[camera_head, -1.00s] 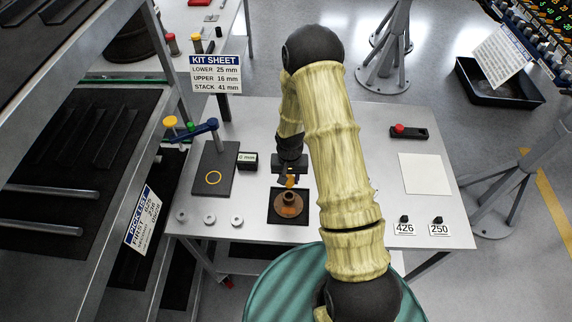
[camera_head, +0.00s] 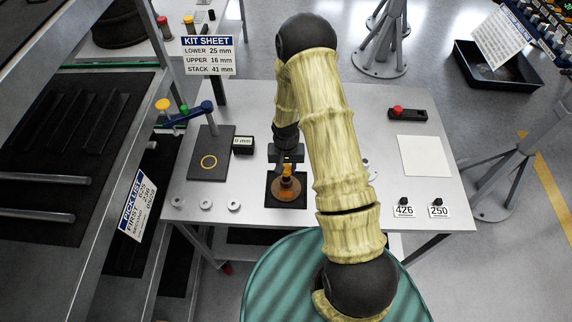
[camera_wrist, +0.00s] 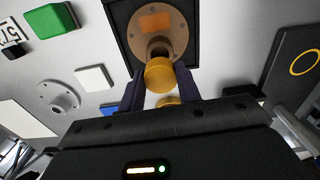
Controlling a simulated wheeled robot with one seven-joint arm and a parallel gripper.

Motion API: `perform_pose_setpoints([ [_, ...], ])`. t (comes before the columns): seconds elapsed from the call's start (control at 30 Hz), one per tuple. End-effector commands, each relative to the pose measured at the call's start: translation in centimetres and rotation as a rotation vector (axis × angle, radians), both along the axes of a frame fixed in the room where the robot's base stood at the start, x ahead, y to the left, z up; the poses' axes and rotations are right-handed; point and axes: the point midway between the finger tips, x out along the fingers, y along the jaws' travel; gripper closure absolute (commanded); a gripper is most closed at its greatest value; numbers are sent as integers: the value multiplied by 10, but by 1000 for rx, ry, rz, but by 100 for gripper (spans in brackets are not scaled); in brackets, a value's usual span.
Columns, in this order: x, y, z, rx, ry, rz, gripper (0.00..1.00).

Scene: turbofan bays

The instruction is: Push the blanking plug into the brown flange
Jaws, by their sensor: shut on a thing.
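The brown flange (camera_head: 286,190) sits on a black square mat (camera_head: 272,203) near the front middle of the table. The wrist view shows its round, bolted face (camera_wrist: 178,28) with an orange patch and a dark central collar. My gripper (camera_head: 287,166) is directly above the flange, shut on the yellow-orange blanking plug (camera_head: 287,172). In the wrist view the plug (camera_wrist: 160,76) sits between the dark fingers (camera_wrist: 160,92), in line with the collar. It overlaps the collar in the picture; I cannot tell how deep it sits in the bore.
A dark plate with an orange ring (camera_head: 208,161) and a small labelled block (camera_head: 243,144) lie left of the flange. A red-button box (camera_head: 407,113) and white sheet (camera_head: 418,157) lie to the right. Shelving stands at the left.

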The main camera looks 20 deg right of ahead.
Motion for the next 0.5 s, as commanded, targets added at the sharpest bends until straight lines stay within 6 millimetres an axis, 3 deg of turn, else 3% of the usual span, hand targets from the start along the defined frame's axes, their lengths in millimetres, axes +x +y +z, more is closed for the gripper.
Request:
perform_pose_setpoints([
  [0.2, 0, 0, -15, 0, 0, 0, 88],
  [0.5, 0, 0, -16, 0, 0, 0, 88],
])
